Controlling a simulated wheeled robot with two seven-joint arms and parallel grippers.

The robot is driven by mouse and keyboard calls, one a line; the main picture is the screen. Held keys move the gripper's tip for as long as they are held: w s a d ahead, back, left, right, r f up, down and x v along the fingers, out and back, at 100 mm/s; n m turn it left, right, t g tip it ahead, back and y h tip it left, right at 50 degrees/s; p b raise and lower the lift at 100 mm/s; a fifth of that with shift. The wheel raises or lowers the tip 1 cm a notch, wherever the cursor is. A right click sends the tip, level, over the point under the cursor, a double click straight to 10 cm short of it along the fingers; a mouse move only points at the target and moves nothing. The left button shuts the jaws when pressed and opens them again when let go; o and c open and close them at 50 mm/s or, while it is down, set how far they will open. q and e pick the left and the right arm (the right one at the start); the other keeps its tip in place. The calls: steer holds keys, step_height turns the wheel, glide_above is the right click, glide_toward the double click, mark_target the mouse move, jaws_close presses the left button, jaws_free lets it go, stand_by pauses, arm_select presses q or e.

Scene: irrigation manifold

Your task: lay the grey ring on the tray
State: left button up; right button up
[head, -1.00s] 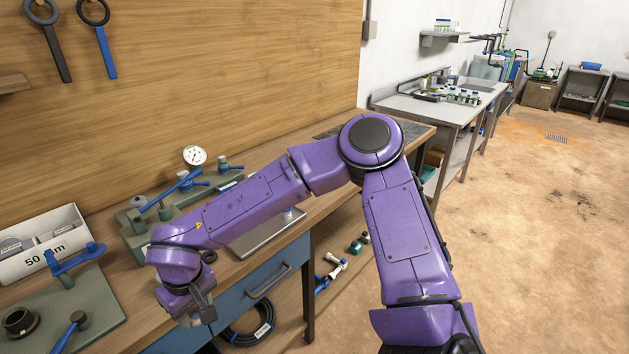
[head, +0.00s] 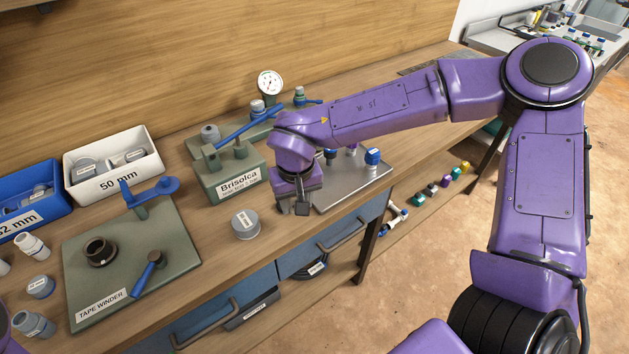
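A short round grey piece with a white label (head: 246,226) lies on the bench left of my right gripper; it is the nearest match for the grey ring, though I cannot see a hole through it. The metal tray (head: 340,200) lies on the bench, right of my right gripper, with a few blue-capped fittings on it. My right gripper (head: 302,209) points down by the tray's left edge, apart from the grey piece. Its fingers are small and partly hidden, so its opening is unclear. My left gripper is out of view.
A Brisolca block (head: 236,180) stands behind the grey piece. The tape winder plate (head: 185,262) is to its left, with white (head: 118,182) and blue (head: 22,222) bins behind. A pressure gauge (head: 270,84) rises behind my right arm. Bench front beside the grey piece is clear.

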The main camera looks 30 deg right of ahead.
steer(key=s+d+r+m+h+p, duration=0.1)
steer(key=s+d+r+m, duration=0.2)
steer(key=s+r+m, duration=0.15)
steer(key=s+d+r+m+p, duration=0.1)
steer(key=s+d+r+m, duration=0.1)
steer(key=s+r+m, duration=0.3)
steer(key=p, duration=0.2)
glide_toward(326, 194)
step_height(326, 194, up, 3)
steer(key=s, duration=0.3)
steer(key=shift+m+g, duration=0.3)
steer(key=shift+m, duration=0.15)
steer(key=w+f, duration=0.1)
steer(key=f, duration=0.2)
steer(key=w+f, duration=0.1)
steer(key=f, duration=0.1)
steer(key=w+f, duration=0.2)
steer(key=f, duration=0.1)
steer(key=shift+d+f+p, duration=0.35)
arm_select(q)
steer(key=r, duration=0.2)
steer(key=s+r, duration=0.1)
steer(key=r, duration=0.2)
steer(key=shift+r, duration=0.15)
arm_select(e)
steer(key=shift+f, duration=0.3)
steer(key=shift+f, duration=0.15)
steer(key=o, duration=0.7)
